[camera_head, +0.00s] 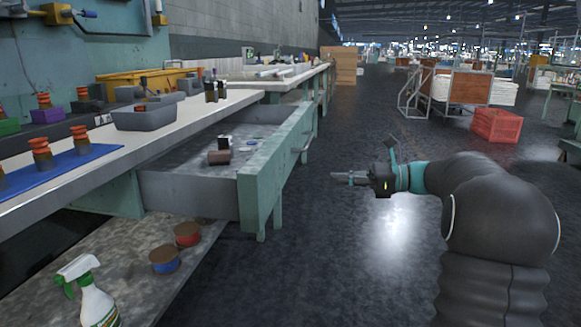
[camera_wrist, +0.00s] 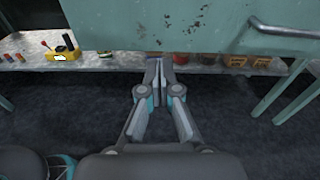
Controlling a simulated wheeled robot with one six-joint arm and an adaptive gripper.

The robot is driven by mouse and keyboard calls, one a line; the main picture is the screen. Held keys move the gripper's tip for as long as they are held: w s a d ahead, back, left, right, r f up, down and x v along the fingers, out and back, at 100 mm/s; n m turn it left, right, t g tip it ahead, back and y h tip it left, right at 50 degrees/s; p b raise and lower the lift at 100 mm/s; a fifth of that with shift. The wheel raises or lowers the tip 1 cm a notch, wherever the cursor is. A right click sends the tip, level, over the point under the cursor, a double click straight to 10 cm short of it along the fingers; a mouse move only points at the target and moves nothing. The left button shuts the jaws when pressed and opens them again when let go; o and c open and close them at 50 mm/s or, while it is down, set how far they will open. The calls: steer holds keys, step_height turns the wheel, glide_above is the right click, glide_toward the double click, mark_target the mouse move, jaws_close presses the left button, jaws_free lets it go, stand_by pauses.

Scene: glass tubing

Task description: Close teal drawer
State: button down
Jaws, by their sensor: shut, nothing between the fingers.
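The teal drawer (camera_head: 277,160) is pulled well out from under the workbench, and its grey side wall and inside show. A few small items lie in it, among them a brown block (camera_head: 219,157). Its worn teal front also shows in the wrist view (camera_wrist: 165,22), with a metal bar handle (camera_wrist: 285,29) at the upper right. My gripper (camera_head: 337,177) is to the right of the drawer front in the head view, apart from it. In the wrist view my gripper (camera_wrist: 158,66) has its fingers together, empty, pointing toward the lower edge of the drawer front.
The workbench top (camera_head: 160,132) carries a grey tray (camera_head: 145,118) and a blue mat (camera_head: 55,170). A lower shelf (camera_head: 135,255) holds a spray bottle (camera_head: 97,302) and spools. A red crate (camera_head: 497,125) stands on the floor at the right. The aisle floor is clear.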

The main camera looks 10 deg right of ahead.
mark_target(281, 168)
steer(key=shift+m+t+y, duration=0.3)
steer(key=shift+m+y, duration=0.1)
steer(key=shift+y, duration=0.1)
steer(key=x, duration=0.3)
steer(key=w+b+x, duration=0.1)
steer(key=x, duration=0.7)
steer(key=shift+w+d+r+b, duration=0.15)
steer(key=shift+w+d+b, duration=0.15)
steer(key=shift+w+b, duration=0.1)
steer(key=shift+x, duration=0.75)
steer(key=shift+r, duration=0.1)
